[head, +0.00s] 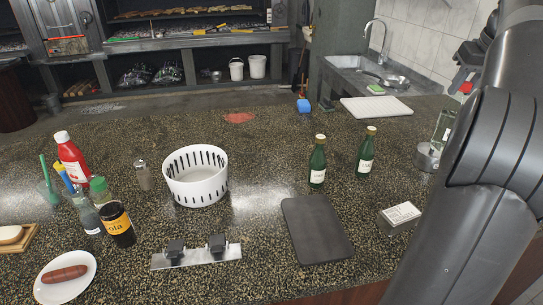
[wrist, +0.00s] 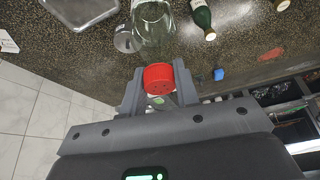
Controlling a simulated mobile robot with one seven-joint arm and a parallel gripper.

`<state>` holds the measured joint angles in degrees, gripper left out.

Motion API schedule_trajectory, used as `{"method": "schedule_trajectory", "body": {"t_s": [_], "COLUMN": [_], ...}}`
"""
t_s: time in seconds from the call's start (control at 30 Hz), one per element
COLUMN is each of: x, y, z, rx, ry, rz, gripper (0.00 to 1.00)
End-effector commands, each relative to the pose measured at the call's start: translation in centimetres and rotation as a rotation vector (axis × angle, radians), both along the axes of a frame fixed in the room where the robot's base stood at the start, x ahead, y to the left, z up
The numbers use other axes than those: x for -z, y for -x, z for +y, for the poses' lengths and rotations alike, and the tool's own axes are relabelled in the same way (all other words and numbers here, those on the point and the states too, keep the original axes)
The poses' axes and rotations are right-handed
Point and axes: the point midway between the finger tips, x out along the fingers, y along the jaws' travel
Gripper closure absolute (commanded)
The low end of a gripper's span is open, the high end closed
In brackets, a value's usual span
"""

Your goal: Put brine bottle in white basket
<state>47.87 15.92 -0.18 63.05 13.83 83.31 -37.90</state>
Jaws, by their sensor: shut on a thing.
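My gripper (wrist: 158,88) is shut on the red cap (wrist: 158,78) of a clear glass bottle, which I take to be the brine bottle (wrist: 152,30). In the head view, part of the clear bottle (head: 443,126) shows at the right beside my arm, slightly tilted. I cannot tell whether its base touches the counter. My gripper (head: 465,76) is partly hidden by my arm there. The white basket (head: 196,189), round with slotted sides, stands left of centre on the counter. It looks empty, though its floor is only partly visible.
Two green bottles (head: 317,161) (head: 366,152) stand between the bottle and basket. A dark board (head: 317,230), a small box (head: 400,216) and a metal container (head: 428,158) are nearby. A red bottle (head: 72,160) and grey shaker (head: 143,175) stand left of the basket.

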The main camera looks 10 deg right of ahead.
Motion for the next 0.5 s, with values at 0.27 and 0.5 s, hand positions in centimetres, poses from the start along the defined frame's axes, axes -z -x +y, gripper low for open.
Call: {"method": "schedule_trajectory", "body": {"t_s": [0.27, 0.5], "x": [-0.1, -0.1], "y": [-3.3, -6.5], "z": [2.9, 6.0], "rx": [-0.054, -0.107], "ry": [0.002, 0.002], "rz": [0.001, 0.004], "gripper": [1.00, 1.00]}}
